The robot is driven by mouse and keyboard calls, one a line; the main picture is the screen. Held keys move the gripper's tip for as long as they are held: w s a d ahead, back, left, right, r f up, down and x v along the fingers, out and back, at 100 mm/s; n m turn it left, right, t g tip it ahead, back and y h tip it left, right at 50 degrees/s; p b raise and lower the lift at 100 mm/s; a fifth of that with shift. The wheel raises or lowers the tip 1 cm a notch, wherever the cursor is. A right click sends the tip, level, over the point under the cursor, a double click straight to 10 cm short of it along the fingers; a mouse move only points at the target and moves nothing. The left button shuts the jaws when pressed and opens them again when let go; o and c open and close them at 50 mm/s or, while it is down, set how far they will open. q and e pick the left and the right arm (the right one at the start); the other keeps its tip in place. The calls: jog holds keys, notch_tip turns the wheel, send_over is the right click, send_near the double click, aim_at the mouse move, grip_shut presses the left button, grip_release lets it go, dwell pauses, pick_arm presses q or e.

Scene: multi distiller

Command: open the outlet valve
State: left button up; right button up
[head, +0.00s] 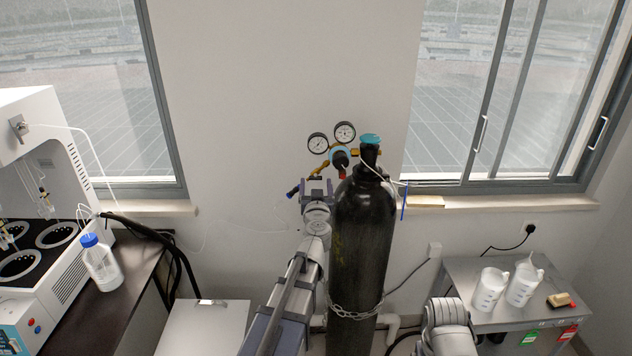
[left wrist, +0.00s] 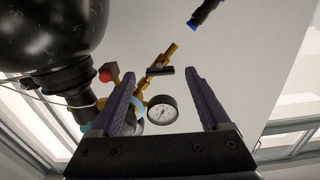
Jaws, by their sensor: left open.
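The gas cylinder (head: 362,245) is tall and black and stands upright with a teal cap (head: 370,138). A brass regulator with two round gauges (head: 345,132) is at its neck. In the left wrist view, the outlet valve (left wrist: 160,70) is a brass fitting with a short dark handle, seen between my fingers. A blue-ended black tube fitting (head: 293,191) lies further along the outlet. My left gripper (head: 317,185) is open and empty, just below the outlet in the head view; no contact can be made out. My right gripper is not in view.
A chain (head: 355,312) circles the cylinder. A white instrument and a blue-capped bottle (head: 101,264) stand on the left bench. A grey table (head: 465,272) with two white jugs is on the right. In the left wrist view, one gauge (left wrist: 162,110) and a red knob (left wrist: 105,75) are near the left finger.

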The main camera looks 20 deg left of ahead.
aim_at(316, 177)
pick_arm(q)
jog(key=x, duration=0.2)
jog(key=shift+w+a, duration=0.1)
jog(key=shift+w, duration=0.15)
grip_shut()
dwell(0.5)
